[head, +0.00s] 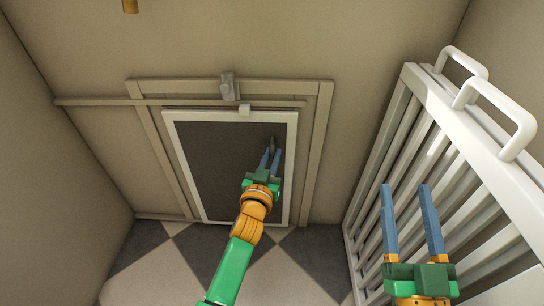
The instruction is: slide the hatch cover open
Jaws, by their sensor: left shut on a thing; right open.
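The hatch cover (215,165) is a dark panel in a white border. It stands upright within a beige surround (320,140) on the far wall. A dark, thin handle (272,143) is near the cover's right side. My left gripper (271,152) is shut on this handle, its blue fingers in front of the panel. The fingertips partly hide the handle. My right gripper (406,187) is open and empty at the right, in front of a white slatted rack and apart from the hatch.
A beige rail (90,102) runs along the cover's top and extends left. A grey block (229,87) sits above the cover's top edge. The white slatted rack (440,105) with two loop handles fills the right side. Checkered floor (155,265) is clear at lower left.

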